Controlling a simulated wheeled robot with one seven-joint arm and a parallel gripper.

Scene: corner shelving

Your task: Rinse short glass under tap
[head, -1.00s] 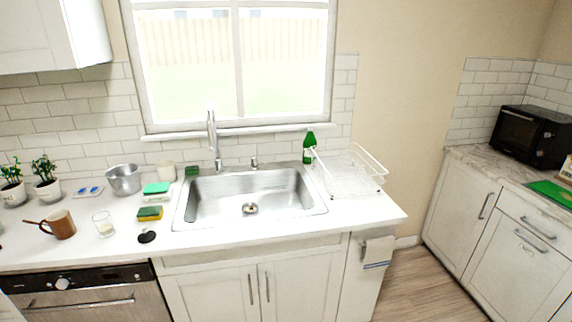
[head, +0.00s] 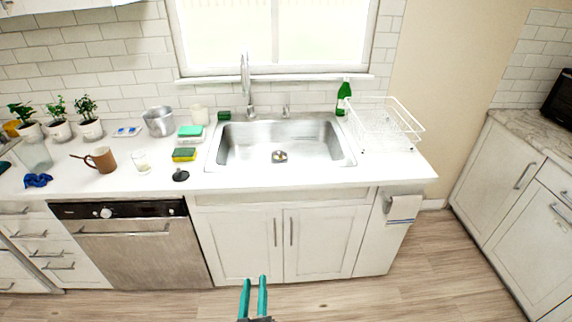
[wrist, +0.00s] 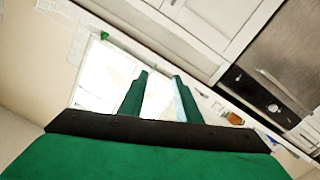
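A short clear glass (head: 141,162) stands upright on the white counter, left of the sink, between a brown mug and a yellow-green sponge. The steel sink (head: 240,163) is empty, and the tall silver tap (head: 246,85) rises behind it. I cannot make out any water running. My gripper (head: 254,282) shows as two teal fingers at the bottom of the head view, low in front of the sink cabinet and well away from the glass. In the wrist view my gripper (wrist: 160,88) has its fingers apart with nothing between them.
A brown mug (head: 101,160), a sponge (head: 184,155), a black sink stopper (head: 181,175) and a metal pot (head: 158,121) surround the glass. A white dish rack (head: 408,128) and green bottle (head: 343,98) stand right of the sink. The floor in front is clear.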

